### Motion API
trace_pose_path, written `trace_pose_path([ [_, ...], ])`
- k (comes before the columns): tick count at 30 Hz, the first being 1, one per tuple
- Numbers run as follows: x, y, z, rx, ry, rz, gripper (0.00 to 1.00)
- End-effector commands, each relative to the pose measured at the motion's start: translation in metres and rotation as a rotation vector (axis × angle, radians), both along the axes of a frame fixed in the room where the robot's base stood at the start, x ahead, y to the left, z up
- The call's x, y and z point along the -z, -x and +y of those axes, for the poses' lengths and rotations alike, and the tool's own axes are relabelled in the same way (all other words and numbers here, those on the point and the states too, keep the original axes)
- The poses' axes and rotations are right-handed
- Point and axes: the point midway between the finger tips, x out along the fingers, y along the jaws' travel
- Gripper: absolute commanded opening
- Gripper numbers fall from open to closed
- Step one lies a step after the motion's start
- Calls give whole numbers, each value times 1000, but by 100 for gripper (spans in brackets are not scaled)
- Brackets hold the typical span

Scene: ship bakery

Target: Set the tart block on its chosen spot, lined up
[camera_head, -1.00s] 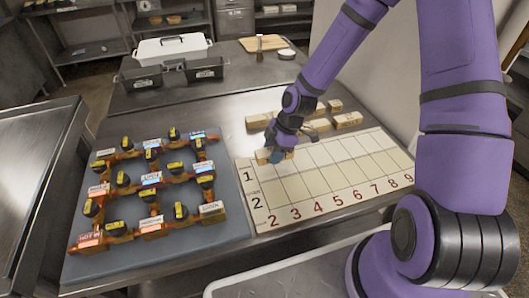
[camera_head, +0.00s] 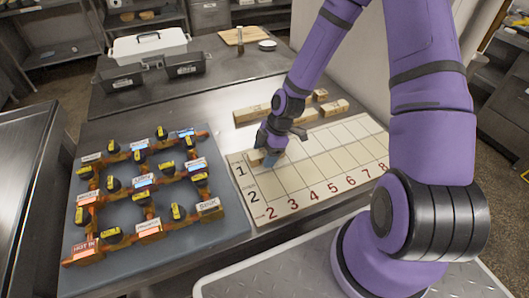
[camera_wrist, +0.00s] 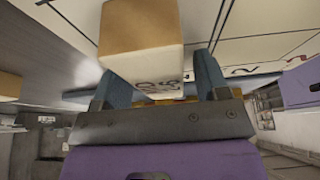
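A light wooden block (camera_head: 256,157) lies at the left end of row 1 on the numbered grid mat (camera_head: 330,150), near column 2. I cannot tell whether it touches the mat. My gripper (camera_head: 270,160) points down right beside it and hides part of it. In the wrist view the block (camera_wrist: 145,45) shows a tan side and a pale end with dark lettering, too blurred to read. It sits between the blue fingers of my gripper (camera_wrist: 160,85). A narrow gap seems to show at the right finger, but contact is unclear.
Several wooden blocks (camera_head: 250,114) lie behind the mat. A grey board (camera_head: 150,250) with orange pipes and black knobs stands close on the left. Black bins (camera_head: 185,68), a white dish (camera_head: 150,44) and a cutting board (camera_head: 240,35) are at the back. The mat's right cells are clear.

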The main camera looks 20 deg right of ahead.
Motion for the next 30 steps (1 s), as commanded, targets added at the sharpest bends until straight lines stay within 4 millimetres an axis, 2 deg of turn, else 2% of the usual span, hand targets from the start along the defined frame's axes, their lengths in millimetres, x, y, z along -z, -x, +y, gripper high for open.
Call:
trace_pose_path([
  [6, -2, 0, 0, -1, 0, -1, 68],
  [10, -12, -1, -5, 2, 0, -2, 68],
  [24, -83, -1, -34, 3, 1, -3, 68],
  [30, -104, -1, -42, 2, 1, -2, 68],
])
